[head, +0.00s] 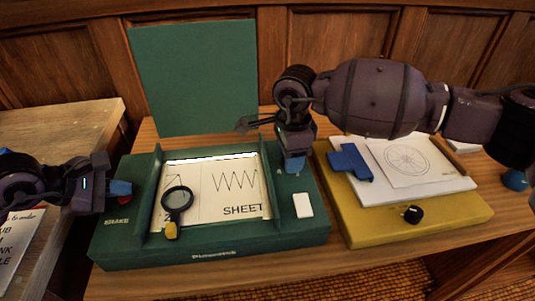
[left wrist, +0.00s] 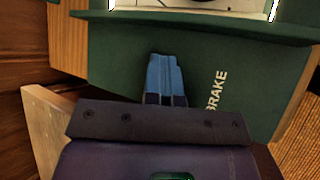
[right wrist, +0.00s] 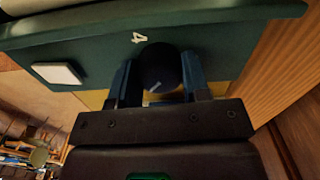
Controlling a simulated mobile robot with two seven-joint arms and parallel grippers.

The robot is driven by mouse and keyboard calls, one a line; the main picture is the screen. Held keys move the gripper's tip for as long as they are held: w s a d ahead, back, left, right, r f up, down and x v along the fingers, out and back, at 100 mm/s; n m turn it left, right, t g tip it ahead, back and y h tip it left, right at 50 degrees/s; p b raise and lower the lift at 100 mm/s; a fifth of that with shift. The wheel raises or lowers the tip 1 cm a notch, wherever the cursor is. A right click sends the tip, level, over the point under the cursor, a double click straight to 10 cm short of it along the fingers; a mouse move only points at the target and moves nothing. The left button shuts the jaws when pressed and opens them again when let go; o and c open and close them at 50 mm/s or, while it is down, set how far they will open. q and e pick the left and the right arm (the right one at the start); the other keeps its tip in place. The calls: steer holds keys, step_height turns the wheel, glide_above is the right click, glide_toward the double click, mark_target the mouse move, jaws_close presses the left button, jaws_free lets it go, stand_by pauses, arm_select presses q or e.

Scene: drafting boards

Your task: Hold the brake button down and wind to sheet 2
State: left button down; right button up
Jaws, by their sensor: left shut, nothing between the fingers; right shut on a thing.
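The green drafting box (head: 215,248) has a lit window (head: 220,190) showing a zigzag drawing, the word SHEET cut off at the right, and part of a digit at the left. My left gripper (head: 121,187) is shut and empty, its blue tips pointing down over the box's left side beside the BRAKE label (left wrist: 216,90). The brake button is mostly hidden by the tips; I cannot tell how far down it is. My right gripper (head: 294,165) is shut on a dark round knob (right wrist: 158,66) at the box's right side. The head view hides this knob.
A magnifier (head: 177,199) with a yellow handle lies over the window. A white block (head: 303,205) sits on the box's right side. A yellow board (head: 375,228) at right holds papers, a blue T-shaped piece (head: 350,162) and a black knob (head: 412,214). A green panel (head: 195,75) stands behind.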

arm_select(q)
steer(key=shift+f, duration=0.1)
arm_select(e)
steer(key=n, duration=0.5)
steer(key=shift+n, duration=2.4)
steer(key=o, duration=0.9)
step_height(320, 180, up, 12)
steer(key=shift+r, duration=0.15)
arm_select(q)
steer(key=shift+r+p, duration=0.5)
steer(key=shift+r, duration=0.65)
arm_select(e)
steer(key=shift+s+r, duration=0.25)
steer(key=shift+r, duration=0.95)
